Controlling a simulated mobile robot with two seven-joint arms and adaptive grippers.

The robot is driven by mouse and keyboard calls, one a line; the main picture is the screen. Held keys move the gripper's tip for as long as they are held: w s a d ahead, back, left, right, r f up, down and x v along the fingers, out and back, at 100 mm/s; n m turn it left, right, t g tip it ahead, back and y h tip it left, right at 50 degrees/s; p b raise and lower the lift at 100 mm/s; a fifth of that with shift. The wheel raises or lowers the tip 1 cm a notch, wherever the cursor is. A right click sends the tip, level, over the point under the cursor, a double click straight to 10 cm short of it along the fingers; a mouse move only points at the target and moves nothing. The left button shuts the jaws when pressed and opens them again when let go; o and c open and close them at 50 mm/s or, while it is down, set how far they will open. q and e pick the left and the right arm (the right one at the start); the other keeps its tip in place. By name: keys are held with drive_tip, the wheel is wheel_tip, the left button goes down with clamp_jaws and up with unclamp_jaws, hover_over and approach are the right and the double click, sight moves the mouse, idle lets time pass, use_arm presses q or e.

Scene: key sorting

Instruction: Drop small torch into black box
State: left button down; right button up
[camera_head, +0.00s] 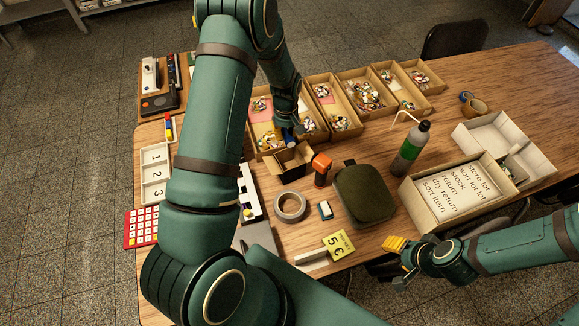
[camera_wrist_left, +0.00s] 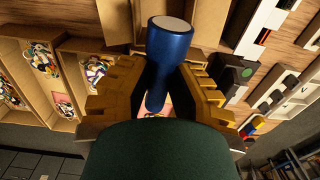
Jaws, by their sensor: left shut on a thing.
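The small torch (camera_wrist_left: 168,60) is a dark blue cylinder with a pale round end. My left gripper (camera_wrist_left: 165,85) is shut on it, with a yellow finger on each side. In the head view the blue torch (camera_head: 289,137) shows partly below my left gripper (camera_head: 287,130), the rest hidden by the hand. A small open box with a dark inside (camera_head: 290,160), likely the black box, stands just below the torch in the picture. I cannot tell whether the torch is over its opening. My right gripper (camera_head: 396,245) has yellow fingers near the table's front edge; its opening is unclear.
Cardboard trays of small items (camera_head: 362,92) line the back. An orange-topped object (camera_head: 321,168), a tape roll (camera_head: 290,207), a dark green pouch (camera_head: 363,194) and a bottle (camera_head: 411,148) stand nearby. A labelled sorting box (camera_head: 452,197) is at the right.

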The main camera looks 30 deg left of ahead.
use_arm(q)
wheel_tip(320, 180, down, 3)
drive_tip(key=shift+f+b, duration=0.1)
drive_tip(key=shift+b, duration=0.55)
drive_tip(key=c, duration=0.9)
unclamp_jaws()
wheel_tip(320, 180, up, 12)
drive_tip(key=shift+r, duration=0.1)
